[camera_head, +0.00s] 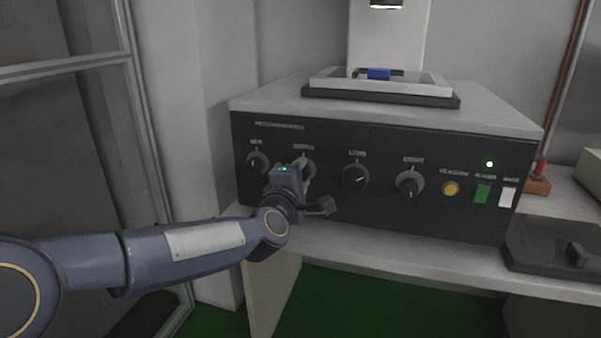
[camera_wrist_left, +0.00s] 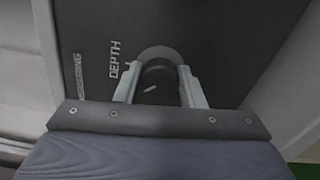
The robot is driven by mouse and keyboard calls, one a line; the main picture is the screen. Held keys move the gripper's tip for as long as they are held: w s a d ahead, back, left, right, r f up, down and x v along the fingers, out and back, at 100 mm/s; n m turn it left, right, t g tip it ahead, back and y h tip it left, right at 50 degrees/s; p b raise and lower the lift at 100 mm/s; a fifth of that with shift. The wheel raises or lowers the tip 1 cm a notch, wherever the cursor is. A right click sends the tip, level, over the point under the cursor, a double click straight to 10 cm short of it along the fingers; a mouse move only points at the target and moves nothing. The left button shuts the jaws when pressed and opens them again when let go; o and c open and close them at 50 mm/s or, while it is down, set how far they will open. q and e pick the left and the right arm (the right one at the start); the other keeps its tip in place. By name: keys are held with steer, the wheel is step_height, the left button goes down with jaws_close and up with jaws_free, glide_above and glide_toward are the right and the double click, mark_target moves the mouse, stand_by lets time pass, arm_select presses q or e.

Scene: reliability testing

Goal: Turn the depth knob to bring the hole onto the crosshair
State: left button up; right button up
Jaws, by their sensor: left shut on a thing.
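The depth knob (camera_wrist_left: 158,84) is a dark round knob on a grey disc, under the label DEPTH, with a pale pointer mark. My left gripper (camera_wrist_left: 162,88) has one finger on each side of it and is shut on it. In the head view my left gripper (camera_head: 303,168) covers most of the knob on the black front panel (camera_head: 330,207). A blue piece (camera_head: 379,74) sits on the pale stage (camera_head: 425,86) on top of the machine. I cannot make out a hole or a crosshair. My right gripper is not in view.
Other knobs flank it: one at the left (camera_head: 257,162), the LENS knob (camera_head: 355,177) and another (camera_head: 410,184). Further right are a yellow button (camera_head: 451,188), a green switch (camera_head: 482,193) and a white switch (camera_head: 507,197). A glass-panelled frame (camera_head: 140,130) stands at the left.

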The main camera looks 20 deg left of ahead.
arm_select(q)
steer(key=shift+a+f+m+p, duration=0.1)
steer(key=shift+m+p, duration=1.7)
steer(key=shift+m, duration=3.55)
steer(key=shift+a+f+m+p, duration=0.1)
steer(key=shift+m+p, duration=1.75)
steer(key=shift+m, duration=3.45)
steer(key=shift+a+f+m+p, duration=0.1)
steer(key=shift+m+p, duration=1.7)
steer(key=shift+m, duration=3.55)
steer(key=o, duration=1)
steer(key=shift+r, duration=0.1)
